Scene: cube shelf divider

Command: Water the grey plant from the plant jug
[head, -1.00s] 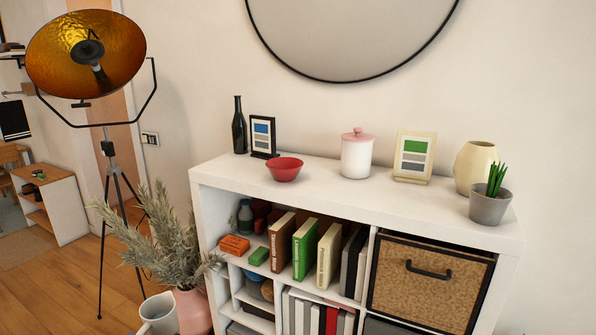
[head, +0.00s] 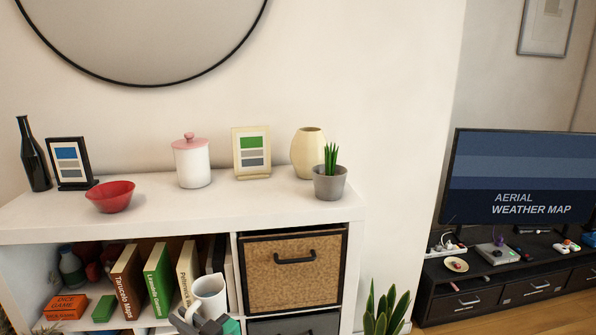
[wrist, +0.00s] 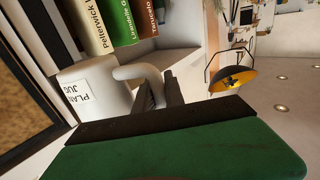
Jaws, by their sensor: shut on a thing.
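The grey plant is a grey pot with upright green leaves (head: 330,183), standing at the right end of the shelf top in the head view. The plant jug is a white jug (head: 208,294) at the bottom of the head view, in front of the shelf's books. In the wrist view the jug (wrist: 92,92) shows its label, "PLANT JUG" in part, and its handle. My gripper (wrist: 160,92) is shut on the jug's handle. In the head view my gripper (head: 205,324) is partly cut off by the lower edge. The jug's contents are hidden.
On the shelf top (head: 250,205) stand a red bowl (head: 110,196), a white jar with pink lid (head: 192,162), a green-striped frame (head: 251,152) and a cream vase (head: 308,152), close behind the grey plant. Another plant (head: 385,312) stands at the shelf's lower right.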

